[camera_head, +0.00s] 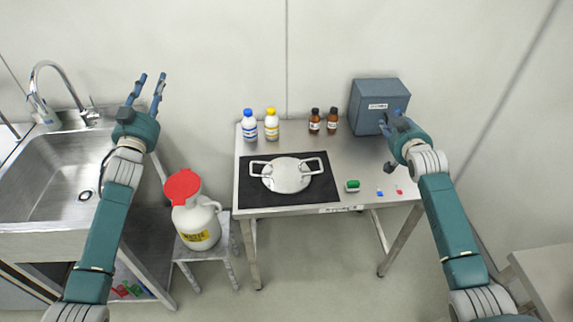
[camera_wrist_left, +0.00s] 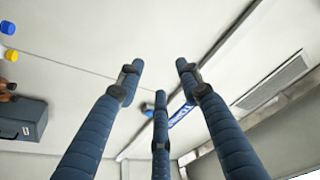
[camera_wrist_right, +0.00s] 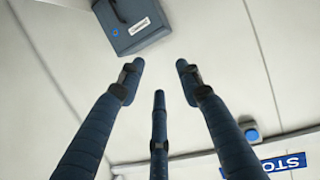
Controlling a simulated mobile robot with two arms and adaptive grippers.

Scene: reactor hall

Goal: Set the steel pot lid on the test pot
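A round steel piece with two large loop handles, seemingly the pot lid (camera_head: 287,179), lies on the black mat (camera_head: 328,197) on the steel table. I see no separate test pot; I cannot tell whether one is under the steel piece. My left gripper (camera_head: 152,88) is open and empty, raised between the sink and the table; its spread fingers show in the left wrist view (camera_wrist_left: 160,75). My right gripper (camera_head: 391,122) is raised in front of the grey-blue box. Its fingers are spread and empty in the right wrist view (camera_wrist_right: 160,75).
The steel table (camera_head: 350,160) also holds white bottles (camera_head: 250,127), brown bottles (camera_head: 314,122), the grey-blue box (camera_head: 378,100), a green-topped block (camera_head: 352,186) and small blue and red pieces. A white red-topped canister (camera_head: 196,220) stands on a stool at left, beside the sink (camera_head: 50,175).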

